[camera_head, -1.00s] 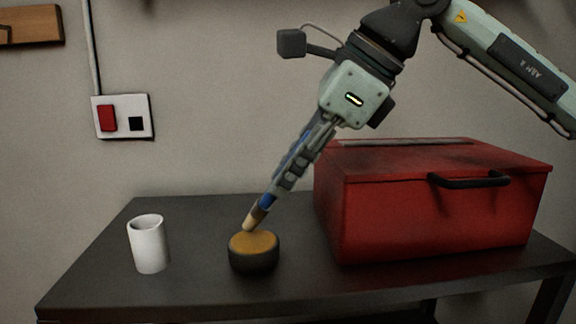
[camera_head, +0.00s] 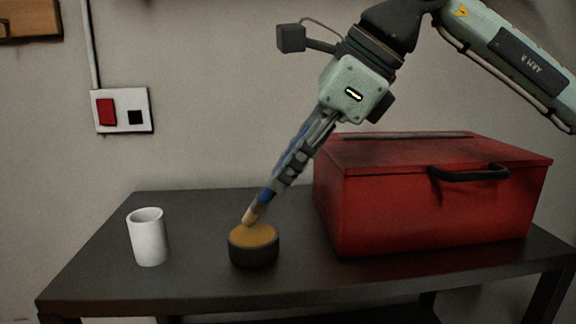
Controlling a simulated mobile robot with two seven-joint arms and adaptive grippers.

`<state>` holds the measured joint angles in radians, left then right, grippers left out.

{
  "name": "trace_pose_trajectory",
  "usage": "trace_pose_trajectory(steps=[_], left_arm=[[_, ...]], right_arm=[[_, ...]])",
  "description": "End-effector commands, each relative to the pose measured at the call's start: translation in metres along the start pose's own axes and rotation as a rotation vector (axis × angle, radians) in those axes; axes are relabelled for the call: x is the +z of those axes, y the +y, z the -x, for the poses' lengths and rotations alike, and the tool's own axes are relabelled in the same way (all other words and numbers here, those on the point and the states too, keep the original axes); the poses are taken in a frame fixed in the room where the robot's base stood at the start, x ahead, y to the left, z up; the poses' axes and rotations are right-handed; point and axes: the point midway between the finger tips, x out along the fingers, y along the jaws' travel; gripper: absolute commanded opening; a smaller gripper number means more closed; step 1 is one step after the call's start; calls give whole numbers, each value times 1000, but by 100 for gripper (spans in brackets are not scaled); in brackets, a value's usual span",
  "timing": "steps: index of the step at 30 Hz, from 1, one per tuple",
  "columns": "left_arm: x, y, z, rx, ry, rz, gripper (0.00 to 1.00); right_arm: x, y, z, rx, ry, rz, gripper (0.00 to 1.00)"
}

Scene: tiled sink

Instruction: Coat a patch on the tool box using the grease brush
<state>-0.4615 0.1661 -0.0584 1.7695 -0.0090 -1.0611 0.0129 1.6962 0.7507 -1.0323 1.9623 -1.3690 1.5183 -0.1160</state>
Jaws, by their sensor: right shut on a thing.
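My right gripper (camera_head: 280,178) comes down at a slant from the upper right and is shut on the grease brush (camera_head: 253,212). Only the lower part of the brush shows, a blue section and a pale tip pointing down and left. The tip is at the grease tin (camera_head: 254,255), a round dark tin with orange-brown grease on top; it appears to touch the grease. The red tool box (camera_head: 430,213) stands to the right on the table, lid shut, with a dark handle on its front. My left gripper is not in view.
A white cup (camera_head: 149,240) stands upright at the left of the dark table (camera_head: 190,284). A wall plate (camera_head: 122,110) with a red switch is on the wall behind. The table between cup and tin is clear.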

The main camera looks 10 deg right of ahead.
Motion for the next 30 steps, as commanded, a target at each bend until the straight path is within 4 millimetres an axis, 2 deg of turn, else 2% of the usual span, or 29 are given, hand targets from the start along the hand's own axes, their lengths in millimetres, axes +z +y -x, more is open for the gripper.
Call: trace_pose_trajectory(steps=[30], left_arm=[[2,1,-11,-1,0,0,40]], right_arm=[[-7,3,-11,0,0,0,0]])
